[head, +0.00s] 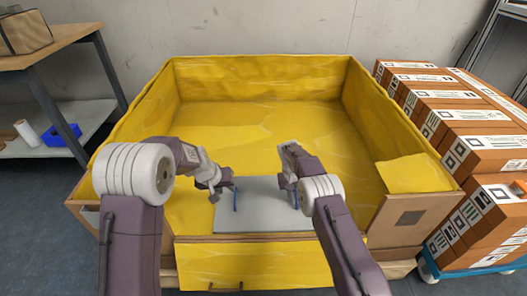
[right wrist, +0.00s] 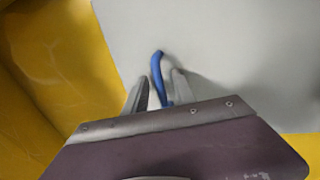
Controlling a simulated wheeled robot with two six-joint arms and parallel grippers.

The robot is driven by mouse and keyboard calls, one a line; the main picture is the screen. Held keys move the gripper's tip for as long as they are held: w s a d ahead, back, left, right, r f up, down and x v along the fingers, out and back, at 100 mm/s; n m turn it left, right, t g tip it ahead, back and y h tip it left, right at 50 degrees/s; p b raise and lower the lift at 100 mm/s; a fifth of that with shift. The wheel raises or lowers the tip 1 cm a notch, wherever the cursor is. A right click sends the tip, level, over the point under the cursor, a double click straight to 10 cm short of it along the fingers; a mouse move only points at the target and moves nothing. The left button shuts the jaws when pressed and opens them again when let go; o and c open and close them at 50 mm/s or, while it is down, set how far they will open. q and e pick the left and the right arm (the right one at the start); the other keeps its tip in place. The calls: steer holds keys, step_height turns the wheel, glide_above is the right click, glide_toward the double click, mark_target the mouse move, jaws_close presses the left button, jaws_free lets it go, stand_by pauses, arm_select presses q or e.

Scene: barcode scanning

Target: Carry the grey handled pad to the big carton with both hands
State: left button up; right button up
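The grey pad (head: 264,211) is flat at the front of the big yellow-lined carton (head: 262,62), just inside its front edge. I cannot tell whether it rests fully on the carton floor. It has a blue handle at its left (head: 235,200) and one at its right. My left gripper (head: 228,187) is at the left handle; its fingers are too small to judge. My right gripper (right wrist: 160,92) has its fingers on either side of the right blue handle (right wrist: 158,68), with a gap showing beside the handle. The pad fills much of the right wrist view (right wrist: 235,55).
A front flap (head: 255,262) hangs below the carton's front edge. The carton's back area is empty. Stacked brown boxes with labels (head: 470,145) stand close on the right. A wooden-topped bench (head: 60,38) with a blue bin (head: 62,134) on its lower shelf stands left.

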arm_select(q)
steer(key=shift+s+a+r, duration=0.1)
steer(key=shift+s+r, duration=0.1)
steer(key=shift+r, duration=0.2)
arm_select(e)
step_height(320, 180, up, 12)
steer(key=a, duration=0.2)
steer(key=shift+a, duration=0.2)
steer(key=shift+f, duration=0.1)
